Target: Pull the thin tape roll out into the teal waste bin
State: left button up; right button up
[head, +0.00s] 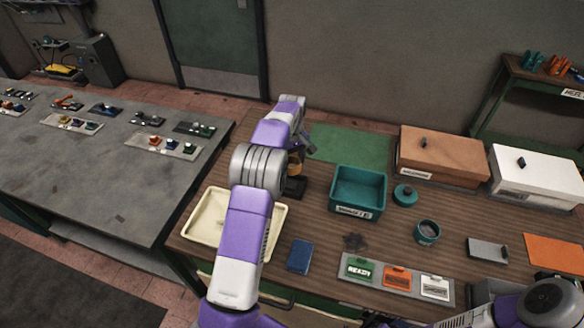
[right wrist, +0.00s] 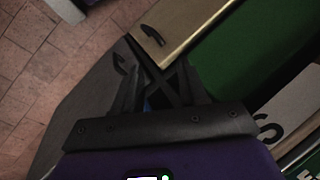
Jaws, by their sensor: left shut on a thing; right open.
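The teal waste bin (head: 344,207) stands open on the wooden bench, right of my left arm, with a white label on its front. My left gripper (head: 305,148) is at the far side of my left arm, left of the bin and above the bench. It is shut on a small tan-brown roll (head: 296,169), which looks like the thin tape roll. My forearm partly hides the roll and the black holder (head: 295,187) just below it; I cannot tell whether they touch. My right gripper (right wrist: 158,70) is open and empty in the right wrist view.
A cream tray (head: 200,222) and a blue block (head: 299,256) lie near the left arm. A teal lidded pot (head: 404,195) and a dark cup (head: 427,232) stand right of the bin. A green mat (head: 350,143) behind the bin is bare.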

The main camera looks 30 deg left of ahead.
notch_tip(320, 180, up, 3)
jog(key=p, duration=0.3)
jog(key=shift+r, duration=0.15)
